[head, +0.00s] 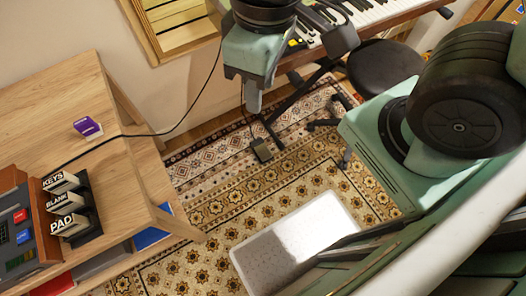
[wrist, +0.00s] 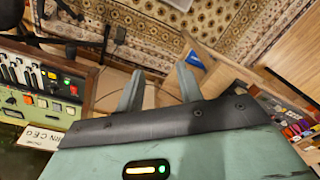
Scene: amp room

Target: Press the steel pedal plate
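A small dark foot pedal (head: 262,151) with a cable lies on the patterned rug, beside the keyboard stand in the head view. It is too small to make out a steel plate on it. A large pale, shiny plate (head: 295,245) with rounded corners is lower in the head view, over the rug. I cannot tell for sure which one is the steel pedal plate. My gripper (wrist: 160,88) shows in the wrist view with its two fingers apart and nothing between them. It touches neither.
A wooden desk (head: 62,105) fills the left, with a purple box (head: 88,127) and a rack of labelled blocks (head: 70,208). A keyboard (head: 345,18) on a stand and a black stool (head: 385,66) are at the back. Open rug (head: 205,215) lies between.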

